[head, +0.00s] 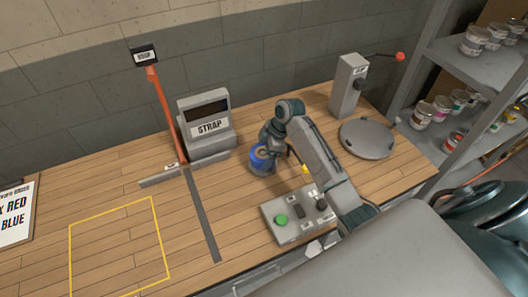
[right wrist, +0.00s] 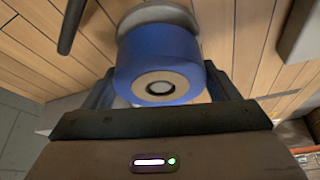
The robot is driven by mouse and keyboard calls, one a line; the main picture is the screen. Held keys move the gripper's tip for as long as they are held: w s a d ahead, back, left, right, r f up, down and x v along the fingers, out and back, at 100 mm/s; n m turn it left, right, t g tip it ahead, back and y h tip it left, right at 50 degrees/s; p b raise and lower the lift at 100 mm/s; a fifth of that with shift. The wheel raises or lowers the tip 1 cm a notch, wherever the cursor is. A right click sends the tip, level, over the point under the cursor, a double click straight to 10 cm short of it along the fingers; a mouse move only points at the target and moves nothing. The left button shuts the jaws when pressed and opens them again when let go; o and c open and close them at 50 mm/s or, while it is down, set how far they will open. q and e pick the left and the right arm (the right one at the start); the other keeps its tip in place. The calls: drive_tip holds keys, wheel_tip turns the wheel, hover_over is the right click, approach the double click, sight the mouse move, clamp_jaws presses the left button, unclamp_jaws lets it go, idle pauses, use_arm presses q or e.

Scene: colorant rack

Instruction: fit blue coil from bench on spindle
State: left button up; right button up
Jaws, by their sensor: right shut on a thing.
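I cannot make out a spindle for certain, nor whether the coil is around one. My left gripper is not in view.
The STRAP unit (head: 206,122) and an orange lever (head: 164,112) stand left of the coil. A control box (head: 298,212) with a green button is in front. A grey round plate (head: 366,138) and a post (head: 348,85) are at right. Bench inside the yellow outline (head: 120,245) is clear.

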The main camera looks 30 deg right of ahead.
drive_tip(key=shift+f+b, duration=0.45)
drive_tip(key=shift+f, duration=0.45)
drive_tip(key=o, duration=1)
